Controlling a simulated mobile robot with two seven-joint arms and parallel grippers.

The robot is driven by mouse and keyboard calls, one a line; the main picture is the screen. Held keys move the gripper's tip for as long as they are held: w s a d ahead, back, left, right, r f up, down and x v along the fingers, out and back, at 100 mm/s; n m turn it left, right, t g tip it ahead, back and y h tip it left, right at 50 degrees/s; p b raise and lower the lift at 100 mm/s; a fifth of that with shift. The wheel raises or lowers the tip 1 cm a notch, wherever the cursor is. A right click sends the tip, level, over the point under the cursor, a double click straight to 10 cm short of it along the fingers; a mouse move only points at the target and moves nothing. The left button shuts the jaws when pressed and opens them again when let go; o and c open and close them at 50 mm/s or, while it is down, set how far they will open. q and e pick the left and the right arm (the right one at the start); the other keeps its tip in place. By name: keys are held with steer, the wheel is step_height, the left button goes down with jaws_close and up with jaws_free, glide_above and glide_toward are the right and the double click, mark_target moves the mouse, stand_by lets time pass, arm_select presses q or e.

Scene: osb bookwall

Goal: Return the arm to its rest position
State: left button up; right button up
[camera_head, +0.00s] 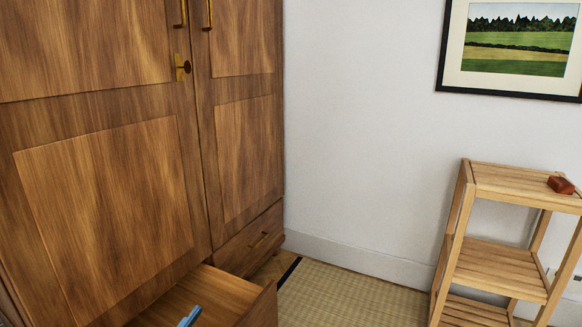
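Neither of my grippers can be made out in the head view, and no arm of mine is clearly visible. A small blue thing (190,317) shows at the bottom edge, over or in an open drawer (205,292) of the wooden wardrobe (110,190). It is cut off by the frame, and I cannot tell what it is or whether it touches the drawer.
The drawer sticks out at the wardrobe's foot; another drawer (255,240) beside it is shut. The wardrobe doors are closed. A wooden shelf stand (495,257) with a reddish-brown object (561,185) on top is at right. Tatami floor (350,297) between is clear.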

arm_select(q)
steer(key=s+d+r+n+h+b, duration=0.15)
steer(key=s+d, duration=0.25)
steer(key=s, duration=0.7)
steer(key=s+a+r+n+g+y+p, duration=0.1)
steer(key=a+r+g+y+p, duration=0.1)
steer(key=p, duration=1.6)
steer(key=s+a+r+n+g+y+p, duration=0.1)
steer(key=r+g+p, duration=0.5)
steer(key=p, duration=1.3)
step_height(320, 180, up, 3)
steer(key=a+n+y, duration=0.1)
steer(key=a+y, duration=0.1)
steer(key=y, duration=0.1)
steer(key=shift+a, duration=0.35)
arm_select(e)
steer(key=s+d+r+m+g+h, duration=0.2)
steer(key=d+r+m+g+h, duration=0.1)
steer(key=d+r+g+h, duration=0.2)
step_height(320, 180, up, 3)
steer(key=g+h, duration=0.1)
steer(key=g, duration=0.1)
steer(key=shift+d+g, duration=0.25)
steer(key=shift+g, duration=0.05)
arm_select(q)
steer(key=shift+s+f+n, duration=0.1)
steer(key=shift+n, duration=0.15)
